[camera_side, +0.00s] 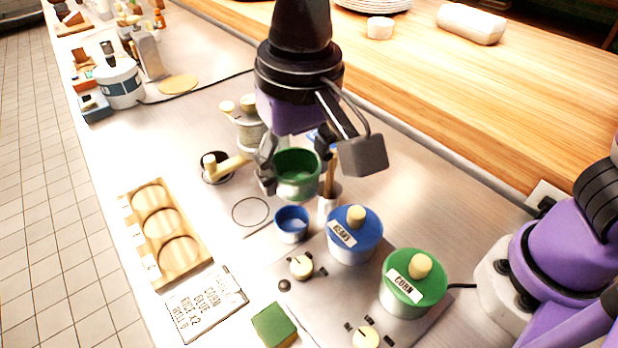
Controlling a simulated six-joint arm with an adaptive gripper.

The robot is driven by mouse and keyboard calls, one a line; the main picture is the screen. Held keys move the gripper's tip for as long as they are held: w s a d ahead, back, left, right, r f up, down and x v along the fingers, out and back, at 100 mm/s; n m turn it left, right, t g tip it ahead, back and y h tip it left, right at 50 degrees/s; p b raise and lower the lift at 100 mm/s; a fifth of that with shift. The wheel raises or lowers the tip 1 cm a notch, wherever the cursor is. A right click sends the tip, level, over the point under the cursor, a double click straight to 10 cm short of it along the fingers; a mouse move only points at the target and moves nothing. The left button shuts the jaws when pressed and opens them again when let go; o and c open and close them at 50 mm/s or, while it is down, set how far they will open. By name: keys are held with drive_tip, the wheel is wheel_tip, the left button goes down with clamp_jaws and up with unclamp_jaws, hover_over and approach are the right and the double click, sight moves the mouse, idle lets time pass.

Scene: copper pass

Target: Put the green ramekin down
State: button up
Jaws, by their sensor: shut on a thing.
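The green ramekin (298,188) is upright, with its open top showing a green inside. My gripper (297,170) is shut on it, one finger at its left side and the other at its right. The ramekin appears held above the steel counter, though its exact height is hard to tell. A blue ramekin (291,226) stands on the counter just below it in the picture. A thin dark ring (234,213) is marked on the counter to the lower left.
A wooden tray (198,251) with three round recesses lies at left, above a written card (205,302). A blue-lidded pot (354,250) and green-lidded pot (413,297) stand at right on the cooker. A green sponge-like block (274,326) lies in front. A utensil holder (328,206) stands close by.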

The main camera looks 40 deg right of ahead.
drive_tip(key=w+d+m, duration=0.3)
drive_tip(key=d+m, duration=0.2)
drive_tip(key=d, duration=0.3)
drive_tip(key=m+h, duration=0.1)
drive_tip(key=m, duration=0.6)
hover_over(376, 189)
drive_tip(key=shift+g, duration=0.4)
wheel_tip(376, 189, down, 16)
drive_tip(key=shift+a+r, duration=0.1)
drive_tip(key=shift+a, duration=0.05)
drive_tip(key=shift+f, duration=0.2)
drive_tip(key=o, duration=1.2)
